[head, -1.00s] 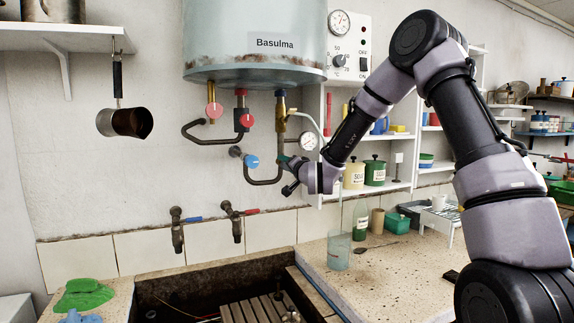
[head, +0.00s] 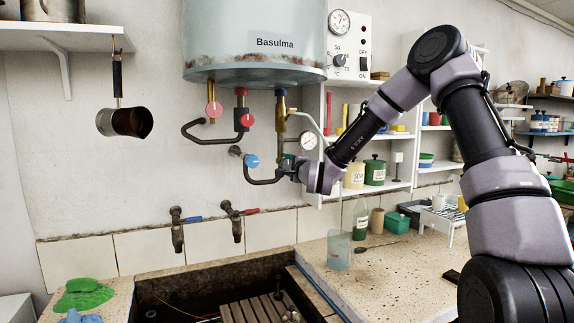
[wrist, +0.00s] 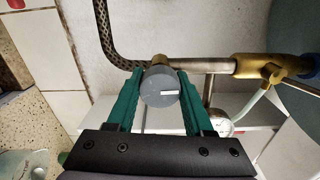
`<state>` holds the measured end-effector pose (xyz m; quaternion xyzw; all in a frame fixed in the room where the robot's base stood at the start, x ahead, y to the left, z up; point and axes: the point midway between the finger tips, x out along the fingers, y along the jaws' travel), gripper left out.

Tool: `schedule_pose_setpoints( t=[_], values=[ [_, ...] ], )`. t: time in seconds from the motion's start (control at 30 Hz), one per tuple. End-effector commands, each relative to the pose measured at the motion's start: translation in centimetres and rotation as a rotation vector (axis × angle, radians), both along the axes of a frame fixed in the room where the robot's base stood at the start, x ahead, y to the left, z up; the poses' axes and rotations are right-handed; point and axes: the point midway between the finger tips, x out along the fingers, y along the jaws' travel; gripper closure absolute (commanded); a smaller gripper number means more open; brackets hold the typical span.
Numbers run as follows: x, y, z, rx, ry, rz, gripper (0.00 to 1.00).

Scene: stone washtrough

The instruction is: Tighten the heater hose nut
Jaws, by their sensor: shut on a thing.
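The heater hose nut (wrist: 160,86) shows in the wrist view as a round grey piece with a short white mark, in front of a brass fitting. My gripper (wrist: 161,80) has its two green fingers shut on it, one on each side. A dark braided hose (wrist: 110,35) runs to the brass fitting from the upper left. In the head view the hose (head: 262,181) curves from the blue-handled valve (head: 251,161) toward my gripper (head: 287,162), below the heater's brass outlet pipe (head: 281,108). The nut is hidden there by my gripper.
The heater (head: 254,40) hangs above. A brass valve (wrist: 272,72) and thin pale pipe lie close to my gripper. A gauge (head: 308,141) and shelves with jars (head: 375,172) stand to the right. Two taps (head: 237,222) are below, over the stone trough.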

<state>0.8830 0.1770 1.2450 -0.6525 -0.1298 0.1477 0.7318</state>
Motion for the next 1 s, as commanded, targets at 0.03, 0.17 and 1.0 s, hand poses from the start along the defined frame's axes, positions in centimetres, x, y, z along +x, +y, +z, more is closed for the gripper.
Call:
schedule_pose_setpoints(
  t=[0.03,0.17,1.0],
  values=[
    [0.04,0.13,0.21,0.015,0.002,0.001,1.0],
    [0.04,0.17,0.29,0.043,0.011,0.002,1.0],
    [0.01,0.14,0.26,0.056,0.018,0.001,0.18]
  ],
)
